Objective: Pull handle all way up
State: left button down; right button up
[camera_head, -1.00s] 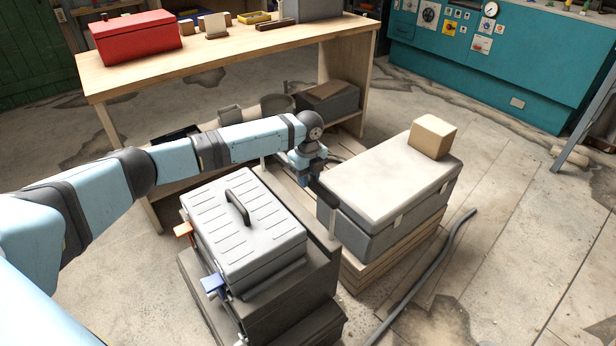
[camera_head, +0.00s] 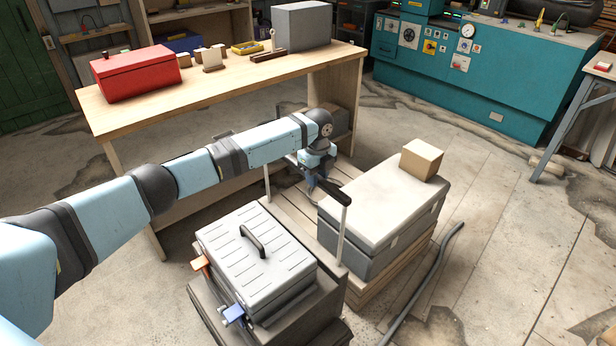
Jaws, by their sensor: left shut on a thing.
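A pull-up handle stands between the grey toolbox and the light-topped case. Its dark crossbar (camera_head: 337,193) sits on two thin pale upright rods, the near one (camera_head: 342,232) and the far one (camera_head: 267,184). My left gripper (camera_head: 316,186) reaches in from the left and is shut on the handle's crossbar from above, near its middle. The fingertips are small and partly hidden. The handle stands above the toolbox lid. My right gripper is not in view.
The grey toolbox (camera_head: 280,275) with orange and blue latches stands in front. The light-topped case (camera_head: 375,200) on a wooden base, with a cardboard box (camera_head: 421,159) on it, is close right. A wooden workbench (camera_head: 225,85) stands behind. A hose (camera_head: 425,280) lies on the floor.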

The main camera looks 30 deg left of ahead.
pick_arm(q)
notch_tip(320, 180, up, 5)
jog(key=p, duration=0.2)
jog(key=shift+f+p, duration=0.1)
jog(key=shift+p, duration=0.3)
jog(key=shift+w+r+p, duration=0.1)
jog(key=shift+r+p, duration=0.2)
jog(key=shift+r, duration=0.1)
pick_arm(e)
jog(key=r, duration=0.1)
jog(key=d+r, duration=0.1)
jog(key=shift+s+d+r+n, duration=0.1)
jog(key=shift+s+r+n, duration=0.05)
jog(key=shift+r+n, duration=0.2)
pick_arm(q)
jog(key=shift+r, duration=0.1)
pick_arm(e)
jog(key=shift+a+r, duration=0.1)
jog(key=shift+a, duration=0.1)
pick_arm(q)
jog(key=c, duration=1)
grip_release()
jog(key=shift+o, duration=0.7)
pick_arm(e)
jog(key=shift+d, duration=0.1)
